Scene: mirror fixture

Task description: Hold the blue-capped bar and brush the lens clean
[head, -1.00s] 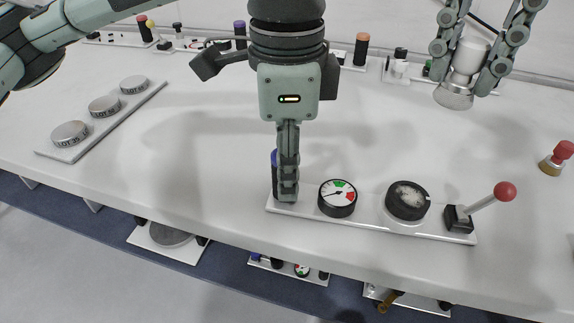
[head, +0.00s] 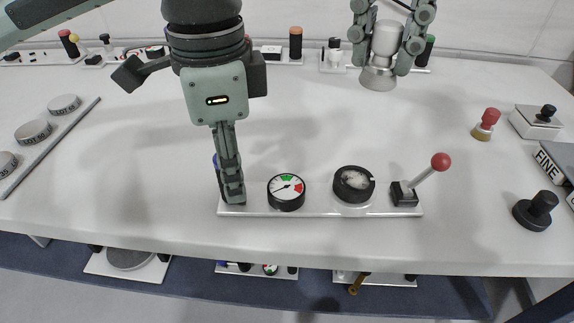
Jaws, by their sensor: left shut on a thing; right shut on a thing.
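The white fixture plate (head: 320,212) lies near the table's front edge. It carries a blue-capped bar (head: 216,162) at its left end, a dial gauge (head: 286,191), a black-rimmed round lens (head: 353,184) with a whitish, cloudy face, and a red-knobbed lever (head: 440,162). My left gripper (head: 232,190) is shut on the bar and hides most of it; only a strip of blue shows. My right gripper (head: 384,62) is shut on a brush (head: 378,78) with a white handle and a flared, pale lower end. It holds the brush well behind the lens, apart from it.
Weight-like discs (head: 33,131) sit on a plate at left. A red-topped plunger (head: 486,123), a black knob (head: 536,210) and a white box (head: 537,121) stand at right. Small fixtures line the back. The table between the lens and the brush is clear.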

